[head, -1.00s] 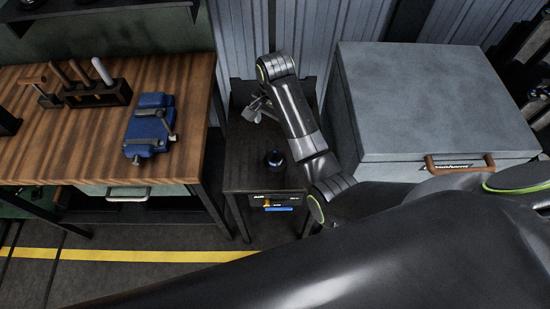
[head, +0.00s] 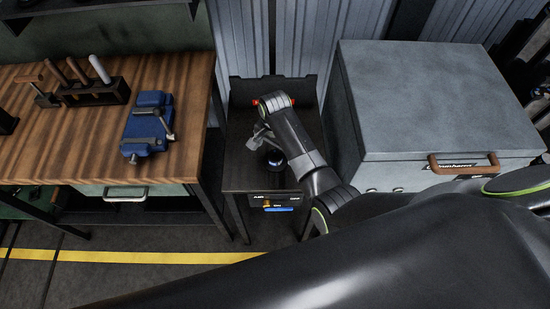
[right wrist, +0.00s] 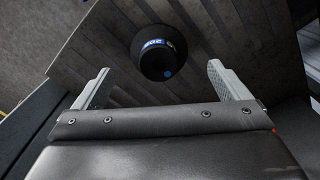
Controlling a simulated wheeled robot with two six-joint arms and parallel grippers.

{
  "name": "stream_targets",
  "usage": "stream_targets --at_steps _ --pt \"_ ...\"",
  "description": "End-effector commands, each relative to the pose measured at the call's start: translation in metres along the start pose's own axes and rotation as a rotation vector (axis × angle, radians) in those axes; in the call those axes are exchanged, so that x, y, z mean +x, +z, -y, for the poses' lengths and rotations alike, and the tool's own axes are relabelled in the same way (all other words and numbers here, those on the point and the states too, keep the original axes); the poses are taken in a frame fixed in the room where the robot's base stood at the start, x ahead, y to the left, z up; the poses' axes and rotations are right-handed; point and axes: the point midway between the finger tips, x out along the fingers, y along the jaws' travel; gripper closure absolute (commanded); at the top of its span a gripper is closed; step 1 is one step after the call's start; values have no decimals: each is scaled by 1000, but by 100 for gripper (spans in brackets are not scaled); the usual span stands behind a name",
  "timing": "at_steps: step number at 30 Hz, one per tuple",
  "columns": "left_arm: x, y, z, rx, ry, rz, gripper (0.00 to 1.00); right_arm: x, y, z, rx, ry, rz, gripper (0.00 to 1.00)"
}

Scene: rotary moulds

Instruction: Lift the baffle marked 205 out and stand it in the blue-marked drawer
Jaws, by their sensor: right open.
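A black round piece (head: 275,161) stands on a small dark table, partly covered by my right gripper in the head view. In the right wrist view the black round piece (right wrist: 152,58) has a blue band with white characters, which I cannot read surely as 205. My right gripper (head: 259,138) is open and just above and behind it; in the wrist view its two fingers (right wrist: 158,82) are apart with the piece beyond them. A blue strip (head: 278,209) shows on the front of the dark table. My left gripper is not in view.
The dark table (head: 245,176) has a raised back edge. A wooden workbench (head: 60,145) with a blue vise (head: 148,128) stands at the left. A large grey chest (head: 430,100) with a brown handle stands close on the right. A yellow line crosses the floor.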

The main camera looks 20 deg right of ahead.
Motion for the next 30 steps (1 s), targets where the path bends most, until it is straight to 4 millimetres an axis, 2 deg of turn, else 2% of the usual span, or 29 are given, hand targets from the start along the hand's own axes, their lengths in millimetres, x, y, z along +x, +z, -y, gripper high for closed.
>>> stream_targets --at_steps 6,11,21,30 --pt "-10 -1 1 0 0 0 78 24 1 -2 0 4 2 5" --pt "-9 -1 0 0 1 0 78 41 1 -2 0 2 1 5" --pt "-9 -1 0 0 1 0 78 46 1 -1 0 0 0 5" --pt "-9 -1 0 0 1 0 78 46 1 -1 0 0 0 43"
